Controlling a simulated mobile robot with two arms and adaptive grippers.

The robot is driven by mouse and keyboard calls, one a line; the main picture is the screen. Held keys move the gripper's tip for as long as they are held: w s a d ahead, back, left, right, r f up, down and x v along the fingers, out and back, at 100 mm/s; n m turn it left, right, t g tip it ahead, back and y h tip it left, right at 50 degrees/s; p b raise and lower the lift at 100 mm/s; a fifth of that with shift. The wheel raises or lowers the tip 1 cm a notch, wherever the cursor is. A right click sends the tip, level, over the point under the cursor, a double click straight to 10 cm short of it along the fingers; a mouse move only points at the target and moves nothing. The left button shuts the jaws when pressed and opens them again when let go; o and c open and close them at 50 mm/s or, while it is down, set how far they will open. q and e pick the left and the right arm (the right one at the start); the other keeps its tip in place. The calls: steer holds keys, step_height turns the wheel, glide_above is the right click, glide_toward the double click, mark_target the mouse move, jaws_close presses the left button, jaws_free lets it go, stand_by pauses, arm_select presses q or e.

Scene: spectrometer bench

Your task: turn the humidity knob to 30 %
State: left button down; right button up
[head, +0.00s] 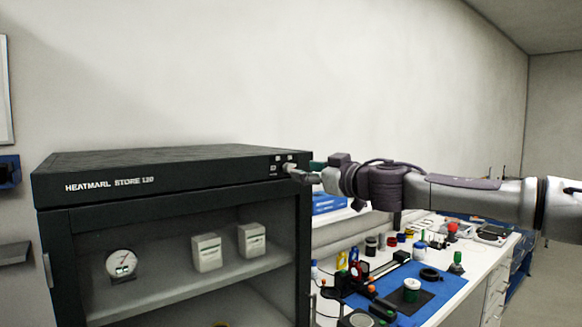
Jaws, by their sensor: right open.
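A dark cabinet (200,180) labelled "HEATMARL STORE 120" fills the lower left of the head view. A small control panel (274,168) with white marks is at the right end of its top front band. My right gripper (298,174) reaches in from the right, with its fingertips at this panel. It is open. I cannot make out the humidity knob; the fingers cover part of the panel. The knob's setting is not readable. A round white dial gauge (121,264) stands on the cabinet's shelf, too small to read. My left gripper is not in view.
Two white boxes (207,252) (252,239) stand on the cabinet shelf behind its front. To the right, a white bench (455,258) holds a blue mat (440,281), bottles, jars and small tools below my right arm. The space above the cabinet is clear.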

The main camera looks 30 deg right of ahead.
mark_target(291, 168)
steer(key=shift+w+a+f+p, duration=0.1)
steer(key=shift+w+p, duration=0.15)
steer(key=shift+w, duration=1.4)
steer(key=shift+w+a+p, duration=0.1)
steer(key=shift+w+p, duration=0.1)
steer(key=shift+w, duration=1.4)
jaws_close()
